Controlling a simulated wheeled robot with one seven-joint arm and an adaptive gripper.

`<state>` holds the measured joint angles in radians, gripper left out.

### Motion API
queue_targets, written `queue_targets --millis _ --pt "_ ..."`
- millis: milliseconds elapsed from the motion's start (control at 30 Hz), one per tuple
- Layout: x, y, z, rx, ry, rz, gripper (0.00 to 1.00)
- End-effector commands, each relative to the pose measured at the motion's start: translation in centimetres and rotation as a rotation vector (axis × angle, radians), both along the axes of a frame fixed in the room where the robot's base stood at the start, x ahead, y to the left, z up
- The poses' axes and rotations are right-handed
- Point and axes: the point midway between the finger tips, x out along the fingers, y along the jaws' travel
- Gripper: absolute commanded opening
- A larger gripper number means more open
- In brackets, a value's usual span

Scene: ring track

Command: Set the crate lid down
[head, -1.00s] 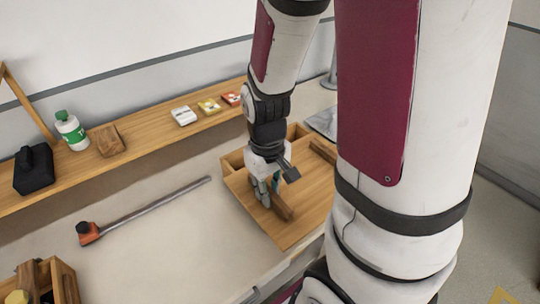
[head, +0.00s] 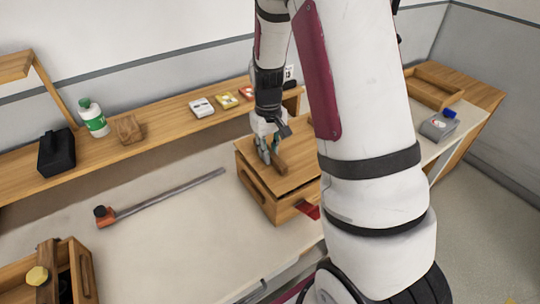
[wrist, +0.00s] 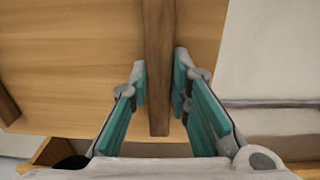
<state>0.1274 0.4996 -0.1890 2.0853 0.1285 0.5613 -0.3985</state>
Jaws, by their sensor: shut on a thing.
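The crate lid is a flat wooden panel (head: 262,148) with a raised bar handle (head: 281,163). My gripper (head: 271,158) is shut on this bar from above. The lid lies level over the wooden crate (head: 286,208), roughly lined up with its walls; I cannot tell whether a thin gap remains. In the wrist view the bar (wrist: 160,70) runs between the teal finger pads of my gripper (wrist: 160,90), with the lid's flat top (wrist: 80,60) around it. The crate's inside is hidden.
A red-ended rod (head: 165,197) lies on the bench left of the crate. An open wooden box (head: 85,270) stands at lower left.

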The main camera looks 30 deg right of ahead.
Motion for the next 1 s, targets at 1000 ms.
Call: queue_targets --millis 1000 --pt "-0.1 0.0 -2.6 0.000 0.000 0.000 0.38"
